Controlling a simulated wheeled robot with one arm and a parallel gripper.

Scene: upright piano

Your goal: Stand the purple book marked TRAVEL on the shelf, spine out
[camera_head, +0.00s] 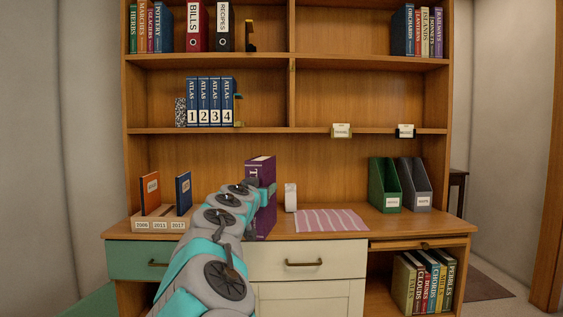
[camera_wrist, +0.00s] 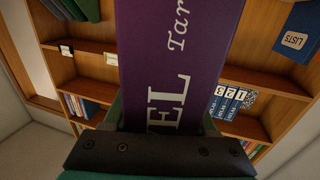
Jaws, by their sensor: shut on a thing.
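The purple book (camera_head: 262,172) is held upright above the desk, in front of the hutch back. Its spine faces my wrist camera, where the book (camera_wrist: 175,65) fills the middle with "EL" and part of an author's name in white. The wooden shelf (camera_head: 370,131) has an empty right middle compartment.
Atlas volumes (camera_head: 210,101) with a bookend fill part of the left middle compartment. Several books (camera_head: 424,31) stand at upper right. On the desk are a year-marked sorter (camera_head: 158,222), a white object (camera_head: 290,197), a striped mat (camera_head: 318,220) and green (camera_head: 384,185) and grey (camera_head: 414,185) file holders.

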